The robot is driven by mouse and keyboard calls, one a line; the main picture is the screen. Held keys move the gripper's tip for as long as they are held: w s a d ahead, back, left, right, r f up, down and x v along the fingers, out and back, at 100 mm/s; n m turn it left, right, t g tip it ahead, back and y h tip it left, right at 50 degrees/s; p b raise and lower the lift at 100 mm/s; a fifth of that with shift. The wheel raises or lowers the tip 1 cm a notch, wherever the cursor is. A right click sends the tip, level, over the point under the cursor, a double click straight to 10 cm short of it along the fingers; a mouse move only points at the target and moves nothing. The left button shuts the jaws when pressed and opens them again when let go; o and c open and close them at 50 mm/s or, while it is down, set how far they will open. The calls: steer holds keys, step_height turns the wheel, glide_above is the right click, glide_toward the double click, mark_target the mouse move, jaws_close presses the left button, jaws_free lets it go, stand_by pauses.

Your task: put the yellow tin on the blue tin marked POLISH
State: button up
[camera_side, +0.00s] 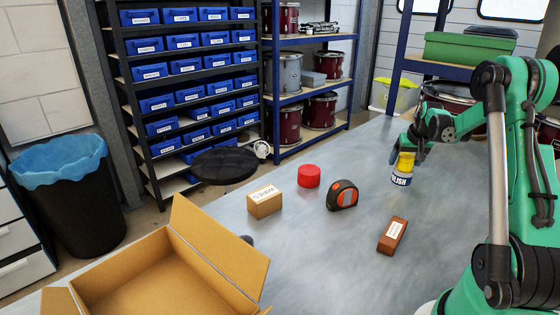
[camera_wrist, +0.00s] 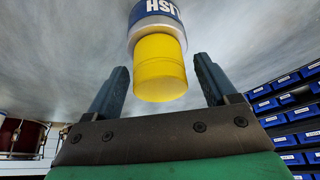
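The yellow tin (camera_side: 405,161) stands on the blue tin marked POLISH (camera_side: 401,180), at the right of the bench in the side view. In the wrist view the yellow tin (camera_wrist: 160,72) has its base against the top of the blue tin (camera_wrist: 152,14), whose label is partly cut off. My gripper (camera_side: 408,150) is at the yellow tin from above. In the wrist view my gripper (camera_wrist: 160,64) is open, one finger on each side of the yellow tin, with a visible gap on both sides.
On the bench are a red-brown block (camera_side: 392,236), an orange and black tape measure (camera_side: 342,195), a red cylinder (camera_side: 309,176) and a small labelled box (camera_side: 264,201). An open cardboard box (camera_side: 228,257) stands at front left. Bare bench surrounds the tins.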

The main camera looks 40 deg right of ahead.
steer(key=shift+r, duration=0.1)
steer(key=v, duration=1.2)
steer(key=w+a+r+n+t+y, duration=0.1)
steer(key=w+a+n, duration=0.2)
steer(key=a, duration=0.7)
steer(key=w+a+n+t, duration=0.15)
steer(key=w+a, duration=0.25)
steer(key=a, duration=0.6)
steer(key=s+a+f+n+t+y, duration=0.1)
steer(key=a+n, duration=0.1)
steer(key=a, duration=0.5)
steer(key=s+a+f+n+y, duration=0.1)
steer(key=s+a+f+n, duration=0.1)
steer(key=a, duration=0.5)
steer(key=shift+s+a+f+n+t, duration=0.2)
steer(key=shift+s+a+n+t, duration=0.15)
steer(key=shift+n, duration=0.4)
